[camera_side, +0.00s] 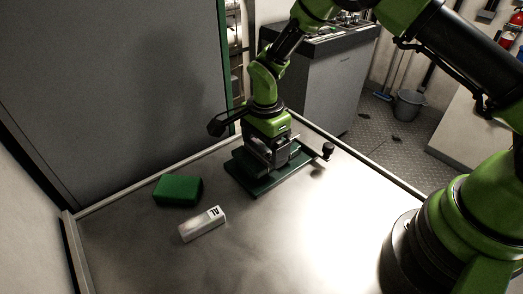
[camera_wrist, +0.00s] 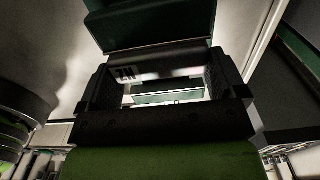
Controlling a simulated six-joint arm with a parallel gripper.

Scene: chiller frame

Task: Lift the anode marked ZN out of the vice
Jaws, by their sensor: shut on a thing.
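The anode marked ZN (camera_wrist: 150,66) shows in the wrist view as a pale block with dark letters at its left end. My gripper (camera_wrist: 162,76) is shut on it, with one dark finger at each end. In the side view my gripper (camera_side: 270,143) points down directly over the green vice (camera_side: 252,187). There the anode is hidden or too small to make out. Green parts of the vice also show in the wrist view (camera_wrist: 150,22), around the anode. I cannot tell whether the anode still touches the vice jaws.
A white block marked AL (camera_side: 202,225) lies on the metal table (camera_side: 140,250), in front of a green block (camera_side: 178,190). The vice's handle (camera_side: 328,151) sticks out to the right. A raised rim (camera_side: 350,152) edges the table. The table's front is clear.

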